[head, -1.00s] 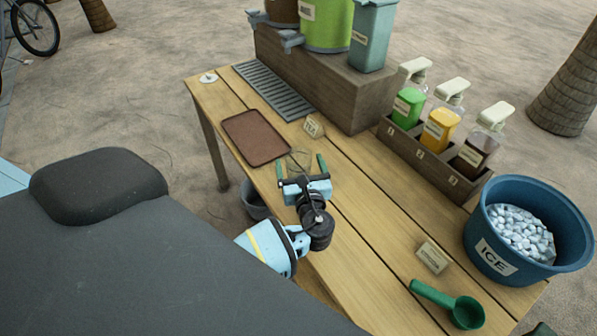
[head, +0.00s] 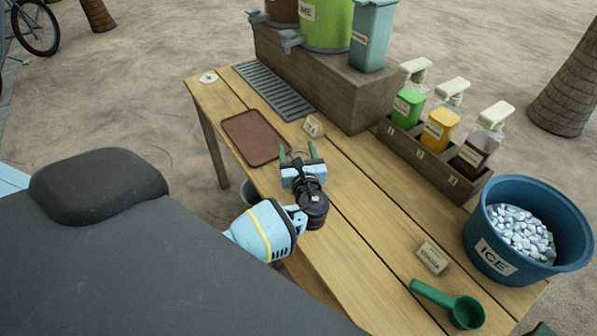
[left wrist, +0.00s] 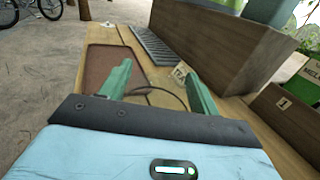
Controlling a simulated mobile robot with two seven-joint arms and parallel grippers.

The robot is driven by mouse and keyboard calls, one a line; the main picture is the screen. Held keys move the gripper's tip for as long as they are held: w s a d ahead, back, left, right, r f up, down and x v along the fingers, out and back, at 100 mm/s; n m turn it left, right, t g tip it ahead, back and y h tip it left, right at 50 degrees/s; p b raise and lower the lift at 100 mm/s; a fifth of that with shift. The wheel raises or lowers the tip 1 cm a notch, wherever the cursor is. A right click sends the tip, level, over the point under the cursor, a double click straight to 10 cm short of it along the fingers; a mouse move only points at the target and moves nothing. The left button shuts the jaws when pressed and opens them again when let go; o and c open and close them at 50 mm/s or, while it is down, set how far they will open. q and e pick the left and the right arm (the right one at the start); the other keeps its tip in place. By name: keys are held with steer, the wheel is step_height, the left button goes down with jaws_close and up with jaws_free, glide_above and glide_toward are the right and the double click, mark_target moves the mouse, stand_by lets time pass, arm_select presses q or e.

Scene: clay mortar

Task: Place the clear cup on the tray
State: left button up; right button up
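The clear cup (head: 295,153) is see-through and faint, with a thin rim; the rim shows as a dark ring in the left wrist view (left wrist: 157,88). My left gripper (head: 298,153) has its green fingers on either side of the cup and appears shut on it. I cannot tell how far the cup is above the table. The brown tray (head: 250,137) lies flat and empty at the table's left end, beyond and left of the gripper; it also shows in the left wrist view (left wrist: 107,66). My right gripper is not in view.
A small label block (head: 313,126) stands right of the tray, near the cup. A metal drip grate (head: 272,92) and dispenser stand (head: 330,88) are behind. A bottle rack (head: 430,160), ice bucket (head: 515,265), label block (head: 432,257) and green scoop (head: 466,312) are to the right.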

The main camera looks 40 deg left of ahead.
arm_select(q)
steer(key=c, duration=0.5)
steer(key=shift+r, duration=0.45)
steer(key=shift+c, duration=0.2)
steer(key=s+d+r, duration=0.2)
steer(key=s+d, duration=0.2)
steer(key=s, duration=0.3)
steer(key=s+d+r+p, duration=0.1)
steer(key=s+d+r, duration=0.1)
steer(key=s+d, duration=0.2)
steer(key=s, duration=0.2)
steer(key=shift+s+d, duration=0.2)
steer(key=shift+s, duration=0.15)
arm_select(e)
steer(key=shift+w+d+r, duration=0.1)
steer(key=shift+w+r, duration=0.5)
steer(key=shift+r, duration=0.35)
